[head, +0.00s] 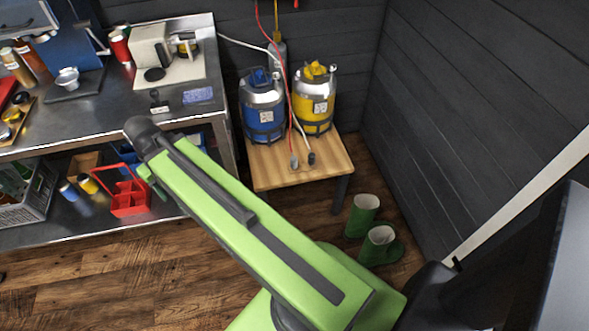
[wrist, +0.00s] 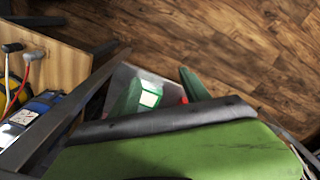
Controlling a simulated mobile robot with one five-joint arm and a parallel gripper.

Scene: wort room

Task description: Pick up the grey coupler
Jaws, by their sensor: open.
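The grey coupler (head: 294,161) lies near the front edge of the small wooden table (head: 270,178), at the end of a red hose. It also shows at the far left of the wrist view (wrist: 36,55). A darker coupler (head: 311,158) on a pale hose lies close beside it, to its right in the head view. My gripper (head: 148,176) is open, left of the table and well apart from the coupler, near the front of the metal bench. My arm hides much of it. Large green and black parts of mine fill the lower wrist view.
A blue keg (head: 263,112) and a yellow keg (head: 315,100) stand behind the couplers. Green boots (head: 378,246) stand on the floor right of the table. The metal bench (head: 110,105) has a red caddy (head: 128,198) on its lower shelf. Floor at front left is clear.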

